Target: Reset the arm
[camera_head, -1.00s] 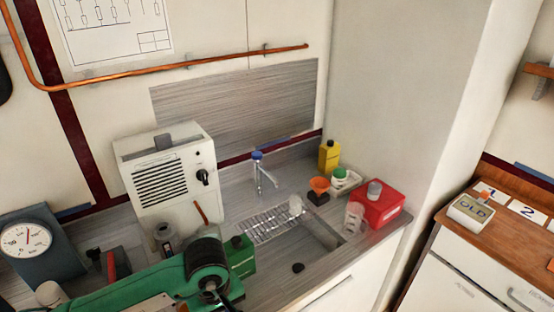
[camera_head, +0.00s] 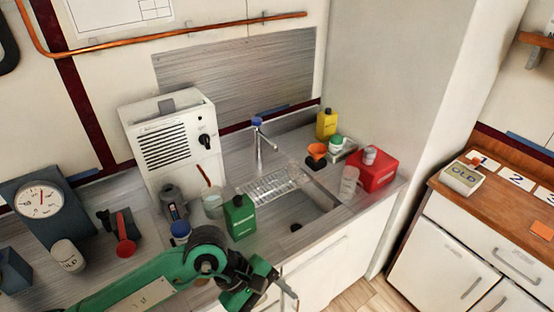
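My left arm is green and reaches in from the lower left, over the front of the counter. My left gripper (camera_head: 284,287) is at its end, near the bottom edge of the view, in front of the counter's white doors. It is small and seen at an angle, so I cannot tell whether its fingers are apart. No object shows in it. My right arm and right gripper are not in view.
A sink (camera_head: 315,205), a red box (camera_head: 374,171) and a white heater-like unit (camera_head: 172,148) are farther back. Floor (camera_head: 345,287) shows right of my gripper.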

